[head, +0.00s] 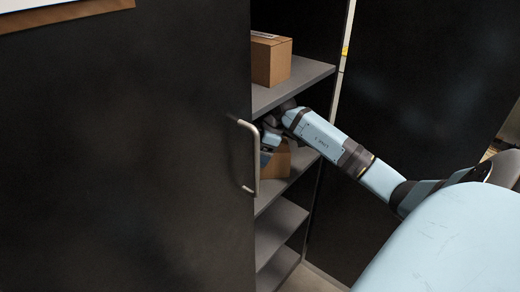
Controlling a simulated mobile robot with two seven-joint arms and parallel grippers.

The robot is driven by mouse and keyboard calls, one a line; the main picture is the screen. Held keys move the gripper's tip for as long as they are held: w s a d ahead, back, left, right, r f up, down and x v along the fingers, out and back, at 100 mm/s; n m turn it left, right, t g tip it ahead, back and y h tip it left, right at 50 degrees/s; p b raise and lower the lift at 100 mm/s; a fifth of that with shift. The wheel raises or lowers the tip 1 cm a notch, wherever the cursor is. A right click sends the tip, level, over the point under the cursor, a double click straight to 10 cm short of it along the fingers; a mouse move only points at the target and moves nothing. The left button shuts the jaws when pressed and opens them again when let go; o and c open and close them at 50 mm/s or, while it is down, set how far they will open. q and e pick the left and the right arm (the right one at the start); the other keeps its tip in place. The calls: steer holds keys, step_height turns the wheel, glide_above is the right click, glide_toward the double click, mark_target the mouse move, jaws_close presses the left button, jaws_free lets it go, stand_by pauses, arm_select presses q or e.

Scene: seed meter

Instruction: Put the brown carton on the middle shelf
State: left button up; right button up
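A brown carton (271,61) with a pale label strip on top stands on the upper visible shelf (290,87). A second brown carton (279,163) is at the middle shelf (281,188), just below and behind my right gripper. It is partly covered by the gripper and the door edge. My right gripper (268,143) is inside the cabinet under the upper shelf, close to this lower carton. Its fingers are small, dark and partly hidden by the door handle, so I cannot tell its grip or whether the carton rests on the shelf. My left gripper is out of view.
A large black cabinet door (120,150) fills the left, with a metal handle (251,160) close to my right gripper. A lower shelf (279,225) looks empty where visible. A dark panel (425,80) stands at right behind my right arm.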

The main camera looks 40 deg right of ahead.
steer(key=shift+o, duration=1)
steer(key=shift+s+d+r, duration=0.1)
steer(key=shift+d+r, duration=0.05)
steer(key=shift+r, duration=0.35)
steer(key=s+d, duration=0.2)
steer(key=d, duration=0.1)
steer(key=s+d, duration=0.6)
steer(key=shift+d+r+p, duration=0.1)
steer(key=shift+p, duration=0.3)
steer(key=shift+w, duration=0.1)
